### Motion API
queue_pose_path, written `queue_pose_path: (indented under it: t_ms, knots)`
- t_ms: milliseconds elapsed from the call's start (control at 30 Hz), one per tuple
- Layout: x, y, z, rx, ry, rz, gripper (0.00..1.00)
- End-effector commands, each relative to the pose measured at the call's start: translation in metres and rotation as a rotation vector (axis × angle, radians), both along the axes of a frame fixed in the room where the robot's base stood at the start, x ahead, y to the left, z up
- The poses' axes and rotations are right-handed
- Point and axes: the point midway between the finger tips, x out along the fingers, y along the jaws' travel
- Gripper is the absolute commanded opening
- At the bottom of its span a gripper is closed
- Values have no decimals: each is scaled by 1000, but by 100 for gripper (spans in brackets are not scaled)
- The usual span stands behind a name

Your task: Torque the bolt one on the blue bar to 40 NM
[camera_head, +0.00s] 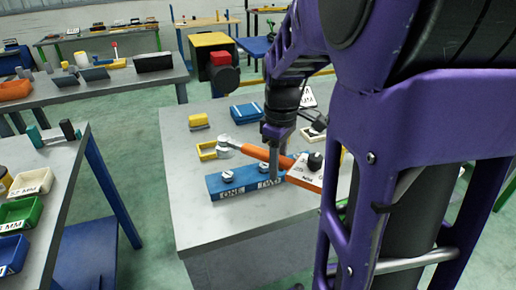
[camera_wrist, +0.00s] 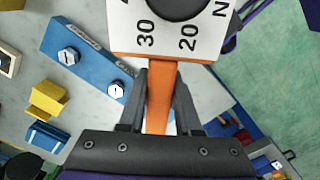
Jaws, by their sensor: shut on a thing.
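The blue bar (camera_head: 211,187) lies on the grey table, with front labels ONE and TWO. Bolt one (camera_head: 230,170) stands above ONE, and bolt two (camera_head: 262,169) above TWO. The bar also shows in the wrist view (camera_wrist: 91,73) with two silver hex bolts; its labels are unclear there. My gripper (camera_wrist: 162,90) is shut on the orange handle of the torque wrench (camera_wrist: 160,105). The wrench has a white scale plate marked 20 and 30 and a dark knob. In the head view, the wrench (camera_head: 248,150) passes above the bar, its silver head behind bolt one, seemingly apart from it.
A side table with labelled bins (camera_head: 20,211) is at left. My purple arm hides much of the right side. The table front left is clear.

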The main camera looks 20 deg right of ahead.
Motion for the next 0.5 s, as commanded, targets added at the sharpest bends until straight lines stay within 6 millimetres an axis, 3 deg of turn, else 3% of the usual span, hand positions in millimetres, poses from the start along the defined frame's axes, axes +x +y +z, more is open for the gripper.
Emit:
queue_pose_path:
  t_ms: [500]
  knots:
    - [0, 0, -37, 1, 1, 0, 0]
